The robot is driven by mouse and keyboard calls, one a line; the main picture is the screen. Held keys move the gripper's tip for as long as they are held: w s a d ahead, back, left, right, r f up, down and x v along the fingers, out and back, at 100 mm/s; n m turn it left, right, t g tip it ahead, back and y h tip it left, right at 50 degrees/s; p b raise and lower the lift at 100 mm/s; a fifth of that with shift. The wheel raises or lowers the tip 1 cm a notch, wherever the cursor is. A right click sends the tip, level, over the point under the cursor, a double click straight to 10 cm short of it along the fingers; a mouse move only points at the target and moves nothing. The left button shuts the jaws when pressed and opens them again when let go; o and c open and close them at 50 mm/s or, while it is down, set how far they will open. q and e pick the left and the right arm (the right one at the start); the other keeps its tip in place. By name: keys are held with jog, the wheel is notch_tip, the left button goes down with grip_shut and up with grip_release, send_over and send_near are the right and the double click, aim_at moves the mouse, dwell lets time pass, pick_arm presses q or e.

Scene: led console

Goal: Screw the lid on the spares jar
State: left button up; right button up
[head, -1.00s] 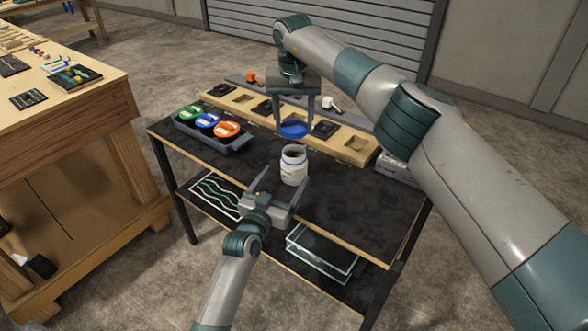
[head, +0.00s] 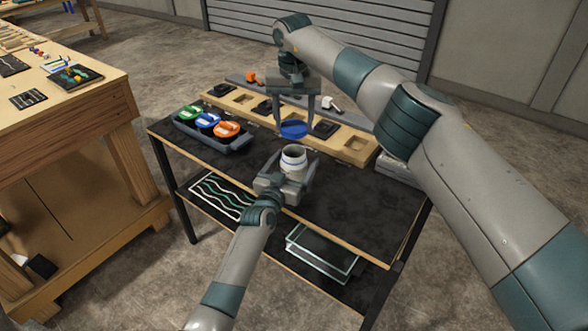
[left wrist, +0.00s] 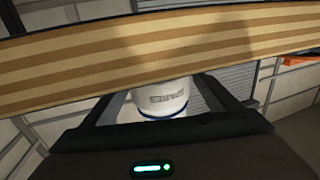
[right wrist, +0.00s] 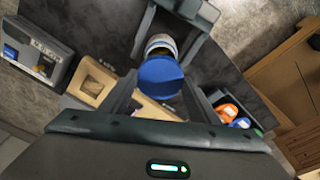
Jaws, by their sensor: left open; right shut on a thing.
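The white spares jar (head: 293,161) stands upright and open-topped on the black table; it also shows in the left wrist view (left wrist: 160,98) and right wrist view (right wrist: 160,44). My left gripper (head: 292,170) is open, its fingers on either side of the jar; I cannot tell whether either touches it. My right gripper (head: 294,124) is shut on the blue lid (head: 293,131), held above the jar, apart from it and slightly toward the back. The lid fills the space between the fingers in the right wrist view (right wrist: 160,78).
A dark tray (head: 214,139) with green, blue and orange lidded pieces stands at the table's left. A wooden strip with square recesses (head: 355,144) runs along the back. The front right tabletop (head: 360,195) is clear. A wooden workbench (head: 70,115) stands at the left.

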pick_arm(q)
jog(key=c, duration=1.6)
pick_arm(e)
jog(key=shift+f, duration=2.5)
jog(key=shift+f, duration=0.15)
jog(key=shift+f, duration=0.75)
jog(key=shift+f, duration=0.55)
pick_arm(q)
grip_shut()
pick_arm(e)
jog(key=m, duration=0.6)
jog(key=shift+a+m+h, duration=0.1)
jog(key=shift+m+h, duration=0.2)
jog(key=shift+h, duration=0.1)
